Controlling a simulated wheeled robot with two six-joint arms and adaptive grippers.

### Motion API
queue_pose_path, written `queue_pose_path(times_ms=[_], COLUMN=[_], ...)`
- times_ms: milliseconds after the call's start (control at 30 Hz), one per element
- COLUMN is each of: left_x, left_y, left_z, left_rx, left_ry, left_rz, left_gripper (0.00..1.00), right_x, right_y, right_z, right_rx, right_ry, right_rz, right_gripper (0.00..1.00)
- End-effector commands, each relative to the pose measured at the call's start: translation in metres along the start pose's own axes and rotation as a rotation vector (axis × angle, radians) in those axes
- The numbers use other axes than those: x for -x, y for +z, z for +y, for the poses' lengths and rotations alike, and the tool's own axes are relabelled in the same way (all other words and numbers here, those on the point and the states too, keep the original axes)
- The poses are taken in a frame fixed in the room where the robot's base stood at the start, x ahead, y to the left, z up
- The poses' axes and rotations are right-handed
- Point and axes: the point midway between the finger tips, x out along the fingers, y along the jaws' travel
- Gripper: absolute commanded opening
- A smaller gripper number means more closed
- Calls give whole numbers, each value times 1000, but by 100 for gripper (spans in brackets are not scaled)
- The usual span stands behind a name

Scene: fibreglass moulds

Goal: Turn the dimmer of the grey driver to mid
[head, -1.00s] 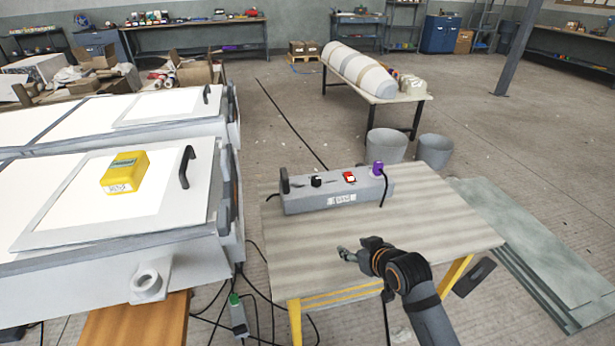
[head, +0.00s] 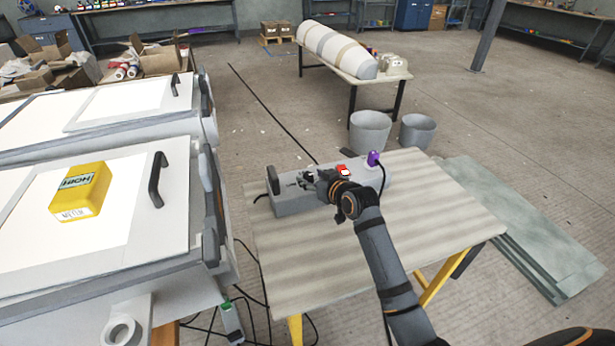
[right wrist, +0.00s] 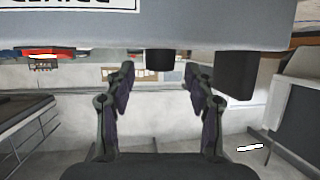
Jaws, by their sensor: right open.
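The grey driver (head: 292,203) is a long box on the striped table, with a red switch (head: 344,170) on top. Its black dimmer knob (head: 308,176) is partly hidden by my right gripper (head: 312,181) in the head view. In the right wrist view the driver (right wrist: 190,28) fills the top, and the knob (right wrist: 160,60) shows between the two spread fingertips of my right gripper (right wrist: 160,74). The gripper is open; I cannot tell whether a finger touches the knob. The knob's setting cannot be read. My left gripper is not in view.
A yellow meter (head: 79,192) reading HIGH lies on a white panel (head: 110,235) at left. The driver has a black handle (head: 272,180) and a purple plug (head: 373,158) with a cable. The table's front (head: 400,240) is bare. Two grey buckets (head: 370,132) stand behind.

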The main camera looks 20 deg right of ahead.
Motion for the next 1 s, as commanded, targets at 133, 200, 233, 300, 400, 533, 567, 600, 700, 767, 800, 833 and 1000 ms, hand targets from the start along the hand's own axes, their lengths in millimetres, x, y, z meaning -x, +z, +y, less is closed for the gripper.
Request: queue_pose_path(times_ms=[133, 200, 233, 300, 400, 533, 567, 600, 700, 767, 800, 833, 1000], left_x=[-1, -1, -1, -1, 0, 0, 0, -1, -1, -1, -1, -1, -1], left_y=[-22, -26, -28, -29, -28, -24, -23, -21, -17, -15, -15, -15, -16], left_z=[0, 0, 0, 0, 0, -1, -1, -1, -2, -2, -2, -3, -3], left_rx=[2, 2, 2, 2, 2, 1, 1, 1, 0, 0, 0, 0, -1], left_ry=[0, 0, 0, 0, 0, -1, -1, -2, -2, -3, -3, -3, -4], left_rz=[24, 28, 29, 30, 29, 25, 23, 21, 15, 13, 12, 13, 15], left_gripper=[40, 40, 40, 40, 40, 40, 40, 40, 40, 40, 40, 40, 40], right_x=[-22, -28, -30, -32, -32, -32, -32, -32, -32, -32, -32, -32, -32], right_y=[0, 0, 0, 0, 0, 0, 0, 0, 0, 0, 0, 0, 0], right_z=[0, 0, 0, 0, 0, 0, 0, 0, 0, 0, 0, 0, 0], right_rx=[-1, -1, 0, 1, 1, 1, 1, 1, 1, 1, 1, 1, 1], right_ry=[-1, -1, 0, 0, 0, 0, 0, 0, 0, 0, 0, 0, -1], right_rz=[0, 0, 1, 0, 0, 0, 0, 0, 0, 0, 0, 0, 0], right_gripper=[54, 54, 54, 54, 54, 53, 49, 43, 30, 22, 16, 12, 0])
